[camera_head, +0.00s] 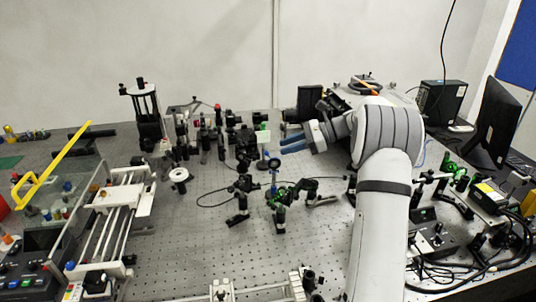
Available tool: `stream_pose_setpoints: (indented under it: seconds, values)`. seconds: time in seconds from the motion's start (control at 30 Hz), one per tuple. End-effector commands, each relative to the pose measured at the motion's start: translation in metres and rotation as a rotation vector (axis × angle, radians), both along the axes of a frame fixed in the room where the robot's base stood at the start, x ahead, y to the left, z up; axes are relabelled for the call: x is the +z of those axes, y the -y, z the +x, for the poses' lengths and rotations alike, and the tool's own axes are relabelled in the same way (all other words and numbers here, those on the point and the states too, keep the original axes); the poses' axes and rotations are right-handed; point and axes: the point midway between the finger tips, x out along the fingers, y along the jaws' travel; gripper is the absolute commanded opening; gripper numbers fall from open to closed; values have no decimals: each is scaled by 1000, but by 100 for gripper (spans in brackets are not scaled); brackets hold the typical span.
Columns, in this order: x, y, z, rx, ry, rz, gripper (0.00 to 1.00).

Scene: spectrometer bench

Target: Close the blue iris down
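My gripper (281,145) reaches in from the right, above and slightly right of the blue ring in the picture. Its two blue-grey fingers point left with a narrow gap between them and nothing visible in it. The fingers look apart from the iris, but the depth between them is hard to judge.
Black optic mounts (205,140) crowd the bench left of my gripper. Green-ringed mounts (281,194) stand in front of the iris. A railed stage (112,222) is at left, a monitor (496,122) at right. The perforated bench top (190,255) is mostly clear at front left.

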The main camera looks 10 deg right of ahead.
Motion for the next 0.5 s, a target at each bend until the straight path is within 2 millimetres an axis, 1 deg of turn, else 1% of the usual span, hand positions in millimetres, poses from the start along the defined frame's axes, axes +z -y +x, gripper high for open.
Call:
stream_pose_setpoints:
  seconds: [0.3, 0.4, 0.5]
  values:
    - [-18, -46, 8, 3, -2, 0, 30]
    - [-23, -57, 11, 2, -2, 0, 30]
    - [-26, -65, 12, 3, -1, 0, 30]
